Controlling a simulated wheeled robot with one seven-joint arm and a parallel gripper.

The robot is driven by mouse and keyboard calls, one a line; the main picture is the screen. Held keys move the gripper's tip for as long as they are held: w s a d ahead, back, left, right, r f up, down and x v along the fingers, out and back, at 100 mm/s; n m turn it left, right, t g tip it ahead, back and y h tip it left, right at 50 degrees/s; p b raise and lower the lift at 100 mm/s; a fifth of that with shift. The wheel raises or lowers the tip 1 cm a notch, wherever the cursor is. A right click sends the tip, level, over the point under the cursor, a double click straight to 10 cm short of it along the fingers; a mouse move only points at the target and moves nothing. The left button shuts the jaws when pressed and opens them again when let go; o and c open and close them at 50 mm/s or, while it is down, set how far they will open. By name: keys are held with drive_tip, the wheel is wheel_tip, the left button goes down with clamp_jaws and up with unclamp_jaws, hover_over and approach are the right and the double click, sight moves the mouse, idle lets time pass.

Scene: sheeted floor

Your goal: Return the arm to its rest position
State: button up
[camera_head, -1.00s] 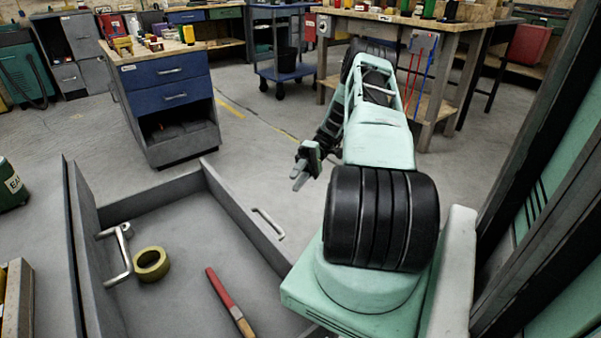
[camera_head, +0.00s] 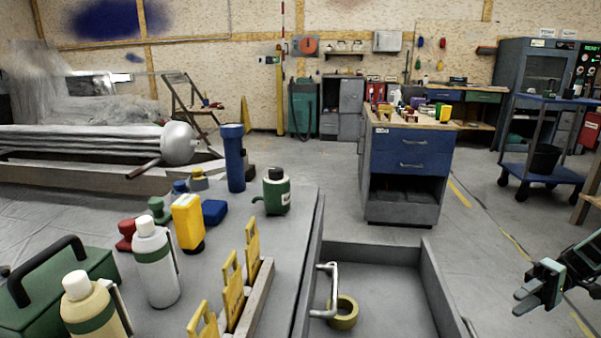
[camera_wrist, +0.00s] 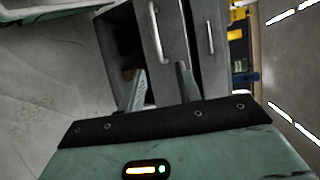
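My gripper (camera_head: 528,297) shows at the right edge of the head view, in the air to the right of an open grey drawer (camera_head: 432,280). In the wrist view its two fingers (camera_wrist: 159,88) stand apart with nothing between them. Most of my arm is outside the head view.
A grey worktop (camera_head: 292,215) at left carries bottles, a green case (camera_head: 60,290) and a dark green canister (camera_head: 276,192). A blue drawer cabinet (camera_head: 412,155) stands behind the drawer. A blue cart (camera_head: 540,172) is at right. Floor between them is clear.

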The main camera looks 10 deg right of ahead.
drive_tip(key=w+a+r+n+g+h, duration=0.1)
drive_tip(key=w+a+r+g+h, duration=0.2)
drive_tip(key=a, duration=0.6)
drive_tip(key=w+a+r+n+h, duration=0.2)
drive_tip(key=a+r+h, duration=0.15)
drive_tip(key=a, duration=0.65)
drive_tip(key=w+a+r+n+g+h, duration=0.1)
drive_tip(key=w+a+r+g+h, duration=0.15)
drive_tip(key=a+r, duration=0.45)
drive_tip(key=s+a+r+n+t+h, duration=0.1)
drive_tip(key=s+a+n+t+h, duration=0.15)
drive_tip(key=s+a, duration=0.75)
drive_tip(key=s+a+r+n+t+h, duration=0.2)
drive_tip(key=s+a+t+h, duration=0.15)
drive_tip(key=s+a, duration=0.65)
wheel_tip(320, 180, up, 29)
drive_tip(key=p, duration=2.9)
drive_tip(key=shift+a, duration=0.45)
drive_tip(key=shift+d+f+t, duration=0.1)
drive_tip(key=shift+t, duration=0.15)
